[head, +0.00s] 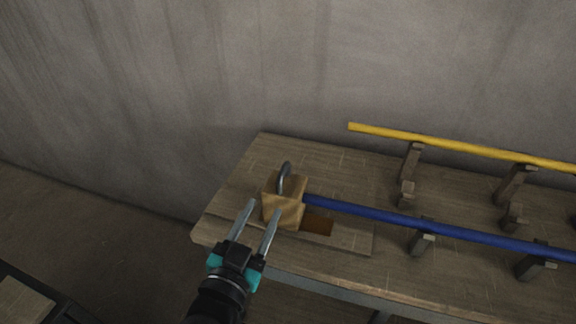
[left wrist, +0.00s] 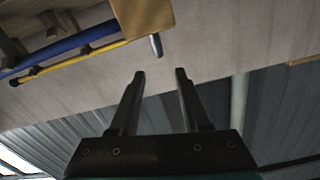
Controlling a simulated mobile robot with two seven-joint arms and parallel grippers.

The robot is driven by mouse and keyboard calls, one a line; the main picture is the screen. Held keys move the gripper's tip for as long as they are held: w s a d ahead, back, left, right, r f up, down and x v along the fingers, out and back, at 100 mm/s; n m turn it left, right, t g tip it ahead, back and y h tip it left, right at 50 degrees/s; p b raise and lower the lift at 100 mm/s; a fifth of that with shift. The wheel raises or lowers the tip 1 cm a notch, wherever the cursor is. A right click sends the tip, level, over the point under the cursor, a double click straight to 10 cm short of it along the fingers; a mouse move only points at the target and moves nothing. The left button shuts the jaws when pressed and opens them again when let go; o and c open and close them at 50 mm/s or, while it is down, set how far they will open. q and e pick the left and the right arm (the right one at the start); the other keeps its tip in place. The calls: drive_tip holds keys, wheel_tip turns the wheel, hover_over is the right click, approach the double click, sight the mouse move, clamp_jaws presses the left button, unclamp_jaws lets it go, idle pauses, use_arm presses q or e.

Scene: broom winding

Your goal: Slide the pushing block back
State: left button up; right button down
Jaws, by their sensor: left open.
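The pushing block (head: 284,211) is a tan wooden cube with a grey metal loop handle (head: 285,177) on it. It sits near the left end of the wooden table, against the left end of the blue rod (head: 385,219). My left gripper (head: 262,207) is open and empty, just in front of the block in the head view. In the left wrist view my left gripper (left wrist: 160,74) points toward the block (left wrist: 143,16), which is at the top edge, with part of the handle (left wrist: 156,45) below it. My right gripper is not in view.
The blue rod rests on wooden supports (head: 423,238) along the table (head: 262,252). A yellow rod (head: 440,141) lies behind it on taller supports. A brown slot (head: 318,224) is right of the block. A grey wall (head: 230,80) stands behind; the table's left end is clear.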

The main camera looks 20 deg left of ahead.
sight(289, 160)
use_arm(q)
drive_tip(key=w+b, duration=0.1)
drive_tip(key=w, duration=0.5)
drive_tip(key=w+b, duration=0.1)
drive_tip(key=w, duration=0.6)
drive_tip(key=shift+w+d+f, duration=0.1)
drive_tip(key=shift+w+d, duration=0.1)
drive_tip(key=shift+w, duration=0.7)
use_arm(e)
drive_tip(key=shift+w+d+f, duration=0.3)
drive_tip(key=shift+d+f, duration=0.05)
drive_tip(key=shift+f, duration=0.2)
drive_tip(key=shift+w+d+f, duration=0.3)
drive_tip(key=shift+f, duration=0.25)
use_arm(q)
clamp_jaws()
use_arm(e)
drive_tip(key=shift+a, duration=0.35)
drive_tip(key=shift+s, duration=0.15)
